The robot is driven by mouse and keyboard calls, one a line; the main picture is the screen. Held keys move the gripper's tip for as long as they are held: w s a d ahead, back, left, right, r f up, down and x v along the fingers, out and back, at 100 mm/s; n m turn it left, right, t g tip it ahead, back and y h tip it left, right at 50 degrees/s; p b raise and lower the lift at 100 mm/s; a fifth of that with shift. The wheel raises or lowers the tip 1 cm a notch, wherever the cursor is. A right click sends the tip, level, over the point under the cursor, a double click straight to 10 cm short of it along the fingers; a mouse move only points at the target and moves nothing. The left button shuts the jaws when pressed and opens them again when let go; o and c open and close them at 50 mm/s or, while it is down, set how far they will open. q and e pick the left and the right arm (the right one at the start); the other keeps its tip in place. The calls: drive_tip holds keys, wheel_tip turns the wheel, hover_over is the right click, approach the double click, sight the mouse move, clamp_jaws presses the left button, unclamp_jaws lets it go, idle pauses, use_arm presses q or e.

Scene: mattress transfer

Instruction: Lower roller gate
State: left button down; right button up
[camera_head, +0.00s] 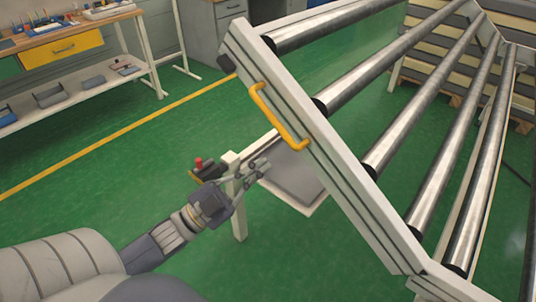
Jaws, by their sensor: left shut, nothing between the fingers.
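The roller gate (352,185) is a pale frame carrying several shiny metal rollers. It slants across the right half of the view, its upper left end raised and its lower right end meeting another frame part. A yellow handle (276,117) is fixed to its near side rail. My left gripper (262,168) is below and left of the handle, apart from it, beside a white post. It is shut and empty. A red-topped part (199,162) stands just behind the gripper. My right gripper is not in view.
A white post (238,205) stands right by my left gripper. A grey panel (300,175) lies under the gate. A workbench (75,38) with a yellow drawer is at upper left. Stacked slabs (425,50) stand at upper right. Green floor at left is clear.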

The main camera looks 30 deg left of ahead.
use_arm(q)
drive_tip(key=shift+a, duration=0.1)
wheel_tip(320, 180, up, 25)
drive_tip(key=n+g+y+p, duration=0.55)
drive_tip(key=y+p, duration=0.45)
drive_tip(key=p, duration=1.6)
hover_over(252, 43)
drive_tip(key=d, duration=0.2)
drive_tip(key=shift+s+d+f+n+t, duration=0.1)
drive_tip(key=shift+f+n+t, duration=0.05)
drive_tip(key=shift+n+t, duration=0.15)
drive_tip(key=shift+a+f+p, duration=0.25)
drive_tip(key=shift+a+f, duration=0.1)
drive_tip(key=shift+f, duration=0.2)
drive_tip(key=shift+a+f+p, duration=0.25)
drive_tip(key=shift+a+f, duration=0.05)
drive_tip(key=shift+f, duration=0.2)
drive_tip(key=shift+a+f, duration=0.4)
drive_tip(key=shift+f, duration=0.2)
